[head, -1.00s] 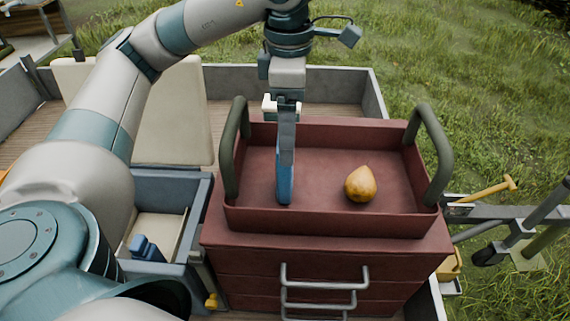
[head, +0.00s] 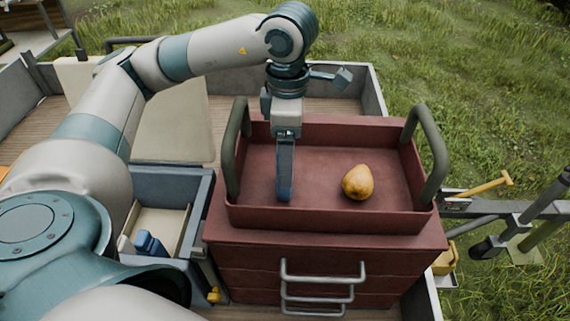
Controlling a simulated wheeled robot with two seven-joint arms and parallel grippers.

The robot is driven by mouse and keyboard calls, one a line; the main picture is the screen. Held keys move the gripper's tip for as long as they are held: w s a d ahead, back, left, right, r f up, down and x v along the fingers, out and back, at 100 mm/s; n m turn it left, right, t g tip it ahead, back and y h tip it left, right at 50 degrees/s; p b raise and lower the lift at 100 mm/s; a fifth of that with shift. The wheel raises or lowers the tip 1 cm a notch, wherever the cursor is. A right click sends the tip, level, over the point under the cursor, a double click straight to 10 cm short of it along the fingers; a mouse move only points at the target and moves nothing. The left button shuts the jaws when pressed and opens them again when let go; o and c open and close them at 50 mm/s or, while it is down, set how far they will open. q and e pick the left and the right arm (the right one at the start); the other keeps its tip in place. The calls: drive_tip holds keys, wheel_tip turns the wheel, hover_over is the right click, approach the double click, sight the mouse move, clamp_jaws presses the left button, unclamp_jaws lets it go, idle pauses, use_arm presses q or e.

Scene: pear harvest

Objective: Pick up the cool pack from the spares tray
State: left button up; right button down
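The red tray (head: 330,219) with two dark green handles sits on a red drawer cabinet. My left gripper (head: 285,180) points down into the tray's left half, fingers seen edge-on, so its opening does not show. A narrow blue thing (head: 285,195), possibly the cool pack seen edge-on, shows at the fingertips and is mostly hidden by them. Whether the fingers grip it cannot be told. A yellow pear (head: 357,182) lies in the tray's right half, apart from the gripper. My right gripper is not in view.
A blue-grey bin (head: 168,177) with a small blue object (head: 149,244) stands left of the cabinet. The tray's handles (head: 428,155) rise high at both ends. Grey drawer handles (head: 322,280) stick out in front. A yellow-handled tool (head: 480,188) lies at the right.

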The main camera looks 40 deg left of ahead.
use_arm(q)
drive_tip(key=f+p, duration=0.3)
drive_tip(key=f, duration=0.1)
drive_tip(key=shift+s+a, duration=0.1)
drive_tip(key=shift+a, duration=0.2)
drive_tip(key=shift+f, duration=0.4)
drive_tip(key=c, duration=1.3)
drive_tip(key=shift+r, duration=0.1)
drive_tip(key=shift+c, duration=0.2)
